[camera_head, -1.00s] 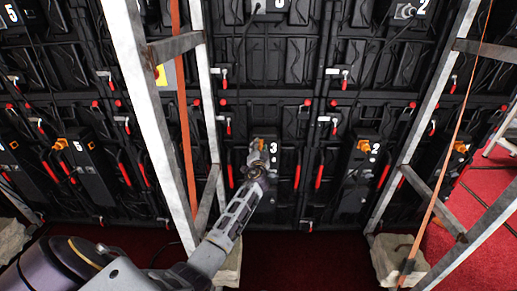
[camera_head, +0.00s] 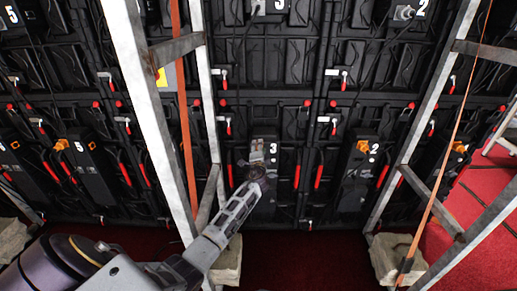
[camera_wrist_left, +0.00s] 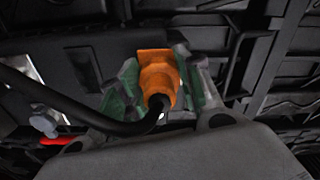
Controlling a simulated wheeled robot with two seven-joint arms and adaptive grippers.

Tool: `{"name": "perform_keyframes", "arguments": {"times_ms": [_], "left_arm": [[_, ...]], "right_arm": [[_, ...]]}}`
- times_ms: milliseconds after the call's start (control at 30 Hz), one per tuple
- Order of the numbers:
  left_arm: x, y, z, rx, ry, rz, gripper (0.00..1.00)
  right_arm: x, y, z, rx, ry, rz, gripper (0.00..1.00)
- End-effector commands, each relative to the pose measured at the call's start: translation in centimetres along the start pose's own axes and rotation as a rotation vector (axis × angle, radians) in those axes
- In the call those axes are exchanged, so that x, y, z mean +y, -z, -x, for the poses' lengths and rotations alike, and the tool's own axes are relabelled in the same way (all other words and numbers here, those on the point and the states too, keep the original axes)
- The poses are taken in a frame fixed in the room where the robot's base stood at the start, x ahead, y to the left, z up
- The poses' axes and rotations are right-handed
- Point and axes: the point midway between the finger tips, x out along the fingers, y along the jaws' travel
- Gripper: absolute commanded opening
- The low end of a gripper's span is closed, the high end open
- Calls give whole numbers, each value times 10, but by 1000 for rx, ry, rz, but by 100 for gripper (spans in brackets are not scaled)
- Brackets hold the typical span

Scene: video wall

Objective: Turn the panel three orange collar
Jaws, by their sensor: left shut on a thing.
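The orange collar (camera_wrist_left: 158,72) sits between the green-padded fingers of my left gripper (camera_wrist_left: 158,88) in the left wrist view. The gripper is shut on it. A black cable runs from the collar's near end to the left. In the head view my left gripper (camera_head: 257,168) reaches up to the black box marked 3 (camera_head: 271,148) on the lower row. The gripper hides the collar there. My right gripper is not in view.
Boxes marked 2 (camera_head: 363,160) and 5 (camera_head: 85,165) with orange connectors flank panel three. Metal uprights (camera_head: 150,120) and (camera_head: 425,110) with orange straps (camera_head: 184,120) stand in front of the wall. Stone-like weights (camera_head: 398,258) sit on the red floor.

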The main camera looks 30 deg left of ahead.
Motion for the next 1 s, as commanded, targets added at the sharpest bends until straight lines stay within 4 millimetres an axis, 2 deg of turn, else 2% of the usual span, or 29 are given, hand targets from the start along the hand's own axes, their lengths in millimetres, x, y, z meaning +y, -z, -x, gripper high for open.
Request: {"name": "perform_keyframes", "arguments": {"times_ms": [300, 333, 500, 1000], "left_arm": [[1, 0, 0, 1, -1, -4, 11], [1, 0, 0, 1, -1, -4, 36], [1, 0, 0, 1, -1, -3, 57], [1, 0, 4, 0, -1, -3, 57]], "right_arm": [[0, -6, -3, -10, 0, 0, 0], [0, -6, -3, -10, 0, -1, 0], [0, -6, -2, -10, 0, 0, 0], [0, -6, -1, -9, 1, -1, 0]]}}
